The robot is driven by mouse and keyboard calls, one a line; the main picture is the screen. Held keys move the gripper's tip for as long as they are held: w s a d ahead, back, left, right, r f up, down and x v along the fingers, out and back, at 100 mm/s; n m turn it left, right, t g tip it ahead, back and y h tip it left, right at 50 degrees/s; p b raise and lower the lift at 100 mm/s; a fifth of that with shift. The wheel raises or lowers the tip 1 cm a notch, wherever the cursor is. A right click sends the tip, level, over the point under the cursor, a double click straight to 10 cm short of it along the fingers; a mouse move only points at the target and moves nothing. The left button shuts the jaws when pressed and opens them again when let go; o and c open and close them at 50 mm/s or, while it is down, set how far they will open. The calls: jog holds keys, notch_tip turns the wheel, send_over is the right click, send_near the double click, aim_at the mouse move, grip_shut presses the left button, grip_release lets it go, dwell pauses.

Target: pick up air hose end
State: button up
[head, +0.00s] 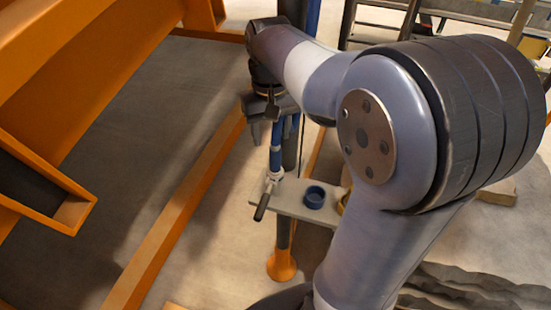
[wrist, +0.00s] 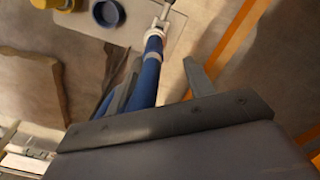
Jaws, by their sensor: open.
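The air hose end is a blue hose (head: 276,158) with a pale collar and a metal fitting at its lower end, by a small grey shelf. In the wrist view the blue hose (wrist: 149,77) runs from the gripper's base up to the fitting. My gripper (head: 267,132) points down above the fitting, close to the hose. In the wrist view my gripper (wrist: 160,72) is open, with the hose between its fingers and nearer the left one. The left finger is partly hidden, and I cannot tell whether it touches the hose.
The grey shelf (head: 296,207) holds a blue cup (head: 314,197) and a yellow cup (wrist: 54,4). A dark-handled lever (head: 262,206) sticks out at its left edge. An orange-footed post (head: 282,264) stands below. Orange beams (head: 180,215) lie to the left.

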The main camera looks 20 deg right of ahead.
aim_at(275, 156)
notch_tip(275, 156, down, 3)
jog(key=shift+r, duration=0.1)
jog(key=f, duration=0.3)
jog(key=d+f+p, duration=0.1)
jog(key=shift+s+f, duration=0.15)
jog(key=shift+s, duration=0.1)
jog(key=shift+a+f, duration=0.1)
jog(key=shift+f, duration=0.35)
grip_shut()
